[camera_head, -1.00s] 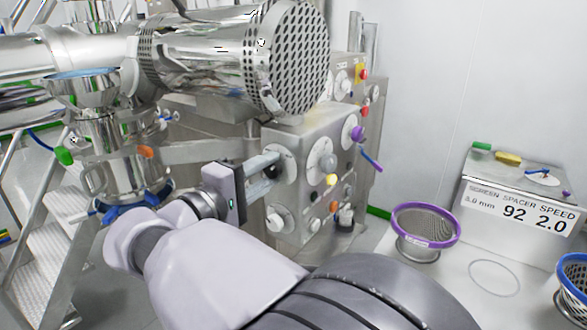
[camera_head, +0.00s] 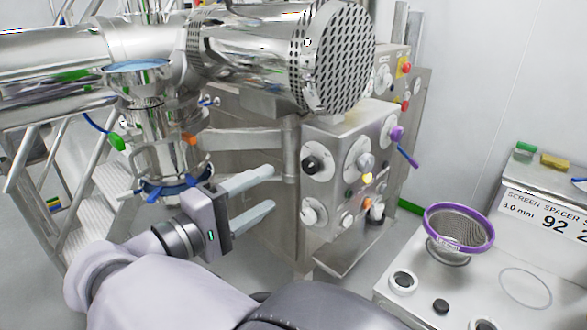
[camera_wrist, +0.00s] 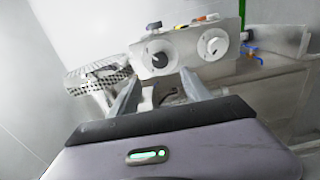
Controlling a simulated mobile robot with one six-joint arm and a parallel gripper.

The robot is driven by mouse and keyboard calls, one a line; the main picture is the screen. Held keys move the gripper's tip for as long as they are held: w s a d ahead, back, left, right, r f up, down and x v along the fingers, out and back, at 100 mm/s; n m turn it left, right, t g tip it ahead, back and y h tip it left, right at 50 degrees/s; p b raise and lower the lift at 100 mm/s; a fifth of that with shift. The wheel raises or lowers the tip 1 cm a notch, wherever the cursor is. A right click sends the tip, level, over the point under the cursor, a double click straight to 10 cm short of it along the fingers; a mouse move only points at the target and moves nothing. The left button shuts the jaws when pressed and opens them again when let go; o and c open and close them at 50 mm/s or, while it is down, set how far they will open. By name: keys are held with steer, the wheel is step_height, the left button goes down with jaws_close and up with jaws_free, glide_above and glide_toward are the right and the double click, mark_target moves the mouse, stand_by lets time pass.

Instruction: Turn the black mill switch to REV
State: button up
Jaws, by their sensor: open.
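The black mill switch (camera_head: 311,164) is a black knob on a round white dial, at the upper left of the grey control panel's (camera_head: 340,140) front face. In the wrist view a black knob (camera_wrist: 159,59) on a white dial shows just beyond my fingertips. I cannot read its marks or tell which position it points to. My gripper (camera_head: 271,188) is open and empty, left of the panel. Its two fingers reach toward the panel, with a gap between their tips and the switch. The fingers also show in the wrist view (camera_wrist: 161,78).
Other white dials (camera_head: 314,211) and coloured buttons (camera_head: 367,178) sit close to the switch. A purple knob (camera_head: 396,133) juts from the panel's right side. A purple-rimmed sieve (camera_head: 459,228) stands on the white table at right. A steel mill with a perforated drum (camera_head: 345,55) overhangs the panel.

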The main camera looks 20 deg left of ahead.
steer(key=p+v, duration=0.1)
steer(key=v, duration=0.5)
